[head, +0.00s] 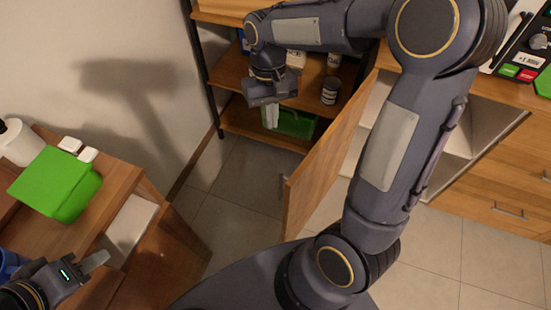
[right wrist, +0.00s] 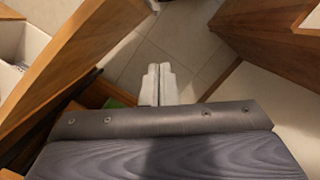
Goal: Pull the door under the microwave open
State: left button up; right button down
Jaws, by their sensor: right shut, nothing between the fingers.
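The wooden door (head: 325,165) stands swung well out from the white-walled cabinet (head: 487,118) below the counter, and the cabinet's inside shows. Its metal handle (head: 284,188) is on the face turned left. The microwave (head: 520,45) is partly in view at the top right. My right gripper (head: 271,116) is beyond the door, in front of the shelves, shut and empty, apart from the handle. In the right wrist view its fingers (right wrist: 158,84) are together, with a wooden panel at the left, likely the door (right wrist: 65,75). My left gripper (head: 93,263) is at the lower left; its opening is unclear.
An open shelf (head: 245,118) holds jars and a green box (head: 296,123) near my right gripper. A wooden table (head: 115,180) with a green container (head: 62,185) stands at the left. Drawers (head: 515,190) are at the right. Tiled floor (head: 225,205) is clear left of the door.

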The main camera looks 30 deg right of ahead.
jog(key=s+b+x, duration=0.1)
jog(key=s+x, duration=0.1)
jog(key=x, duration=0.9)
jog(key=shift+s+a+g, duration=0.2)
jog(key=shift+s+g, duration=0.1)
jog(key=shift+s, duration=0.2)
jog(key=shift+f, duration=0.1)
